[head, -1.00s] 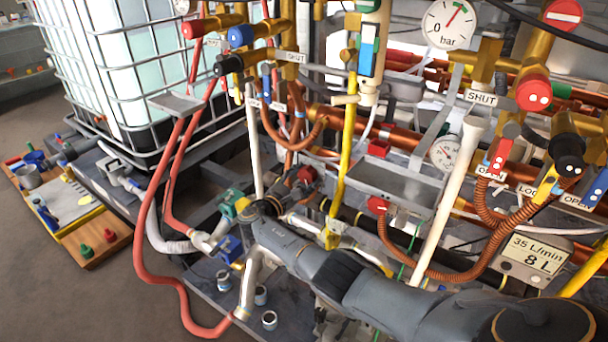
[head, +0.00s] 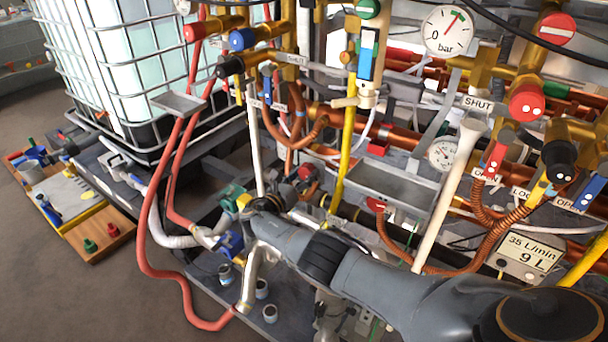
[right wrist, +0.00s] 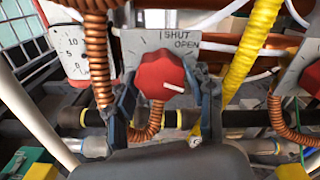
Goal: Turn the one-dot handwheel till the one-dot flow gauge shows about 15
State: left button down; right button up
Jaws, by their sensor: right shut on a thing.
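The right wrist view shows a red handwheel (right wrist: 162,76) with a white mark pointing right, in front of a SHUT/OPEN plate (right wrist: 195,45). My right gripper (right wrist: 163,98) is shut on this wheel, a finger on each side. No dot on it can be made out. To its left, part of a white scale (right wrist: 76,52) shows 10, 5 and 0; its reading and any dots cannot be made out. In the head view my right gripper (head: 296,184) is low among the pipes, with the wheel largely hidden. My left gripper is not in view.
A display (head: 530,254) reads 35 L/min and 9 L. A round bar gauge (head: 447,31) is at the top. Red hoses (head: 150,250) and a yellow pipe (head: 347,145) run close to my right gripper. A caged tank (head: 120,70) stands at left, beside open floor.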

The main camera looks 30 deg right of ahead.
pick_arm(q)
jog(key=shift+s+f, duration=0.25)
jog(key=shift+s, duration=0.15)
pick_arm(e)
jog(key=shift+f+n, duration=0.15)
jog(key=shift+n, duration=0.45)
jog(key=o, duration=0.9)
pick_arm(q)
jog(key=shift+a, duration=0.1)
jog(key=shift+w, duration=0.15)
pick_arm(e)
jog(key=shift+a, duration=0.1)
jog(key=shift+s+a, duration=0.25)
jog(key=shift+a, duration=0.35)
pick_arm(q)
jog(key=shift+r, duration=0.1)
pick_arm(e)
jog(key=v, duration=1)
jog(key=shift+s+a, duration=0.1)
jog(key=shift+a, duration=0.25)
